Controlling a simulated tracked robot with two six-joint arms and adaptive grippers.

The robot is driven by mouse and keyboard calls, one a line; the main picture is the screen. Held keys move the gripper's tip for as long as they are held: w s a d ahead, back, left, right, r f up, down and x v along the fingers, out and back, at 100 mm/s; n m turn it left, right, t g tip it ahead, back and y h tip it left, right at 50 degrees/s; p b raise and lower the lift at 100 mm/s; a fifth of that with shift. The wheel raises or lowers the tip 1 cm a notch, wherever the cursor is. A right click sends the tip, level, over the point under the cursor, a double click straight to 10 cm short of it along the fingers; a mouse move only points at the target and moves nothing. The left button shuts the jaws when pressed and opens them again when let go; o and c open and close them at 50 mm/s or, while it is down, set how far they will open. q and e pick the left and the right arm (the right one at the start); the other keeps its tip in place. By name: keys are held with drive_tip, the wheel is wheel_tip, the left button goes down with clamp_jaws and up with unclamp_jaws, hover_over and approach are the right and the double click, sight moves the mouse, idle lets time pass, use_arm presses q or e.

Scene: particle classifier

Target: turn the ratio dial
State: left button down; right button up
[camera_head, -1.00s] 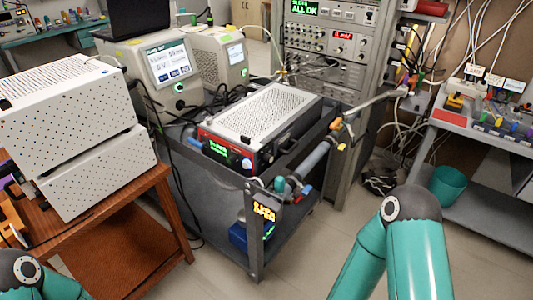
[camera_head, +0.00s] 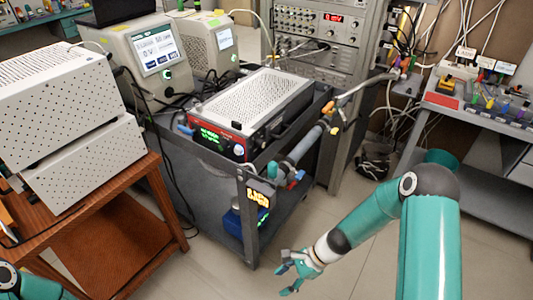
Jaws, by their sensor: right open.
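A red-framed instrument with a perforated white top (camera_head: 258,101) sits on the grey cart. Its front panel has a green-lit display (camera_head: 210,136) and a small round knob (camera_head: 239,149) at the right end. I cannot read a label that marks this knob as the ratio dial. My right gripper (camera_head: 284,272) is open and empty, low over the floor in front of the cart's near post and well below the knob. My left gripper is out of view; only part of my left arm shows at the lower left.
A wooden table (camera_head: 155,172) with white boxes stands left. The floor at centre right is clear.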

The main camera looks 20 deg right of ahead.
drive_tip(key=w+d+r+m+t+y, duration=0.1)
drive_tip(key=w+d+r+m+t, duration=0.25)
drive_tip(key=w+r, duration=0.2)
drive_tip(key=w+d+r+m+t+y, duration=0.25)
drive_tip(key=w+r+m, duration=0.2)
drive_tip(key=w, duration=0.25)
drive_tip(key=m+t, duration=0.6)
drive_tip(key=t, duration=0.1)
approach(263, 146)
drive_tip(key=p+x, duration=0.2)
drive_tip(key=x, duration=0.7)
drive_tip(key=shift+d, duration=0.15)
